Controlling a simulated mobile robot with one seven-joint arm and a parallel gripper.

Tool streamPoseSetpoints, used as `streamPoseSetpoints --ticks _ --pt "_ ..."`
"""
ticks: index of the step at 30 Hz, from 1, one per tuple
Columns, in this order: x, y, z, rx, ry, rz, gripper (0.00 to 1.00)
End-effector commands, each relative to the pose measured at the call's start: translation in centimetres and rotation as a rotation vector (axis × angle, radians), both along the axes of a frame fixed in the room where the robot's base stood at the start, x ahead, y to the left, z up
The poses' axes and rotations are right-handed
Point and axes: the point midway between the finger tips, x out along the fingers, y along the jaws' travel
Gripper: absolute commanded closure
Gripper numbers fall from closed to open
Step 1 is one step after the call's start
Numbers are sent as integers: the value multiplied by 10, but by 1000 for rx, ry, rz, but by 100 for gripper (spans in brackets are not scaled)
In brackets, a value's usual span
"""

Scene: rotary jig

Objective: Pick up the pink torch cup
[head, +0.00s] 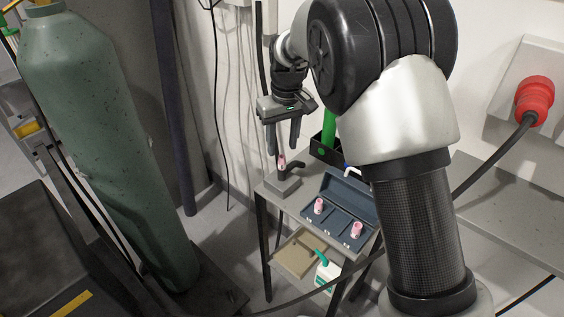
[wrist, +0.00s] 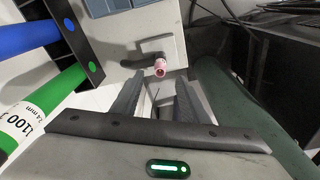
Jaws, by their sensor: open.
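A pink torch cup (head: 281,161) sits on the end of a dark torch piece on a grey block (head: 285,187) at the left of a small table. It also shows in the wrist view (wrist: 160,68), just beyond my fingertips and roughly centred between them. My gripper (head: 282,149) is open and empty, pointing down above the cup; it also shows in the wrist view (wrist: 160,82). Two more pink cups, a left one (head: 319,205) and a right one (head: 356,230), stand in a blue compartmented case. I cannot tell whether the fingers reach beside the cup.
The open blue case (head: 335,216) fills the table's (head: 296,208) right front. A dark holder with a green tube (head: 329,128) stands behind it. A tall green gas cylinder (head: 95,130) stands at the left. A black cable runs past the table's front.

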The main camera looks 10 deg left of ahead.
Motion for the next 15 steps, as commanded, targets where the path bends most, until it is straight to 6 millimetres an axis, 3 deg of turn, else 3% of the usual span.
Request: streamPoseSetpoints --ticks 5,15 --pt "0 1 -11 1 1 -1 59" --pt "3 2 -55 0 0 -1 59"
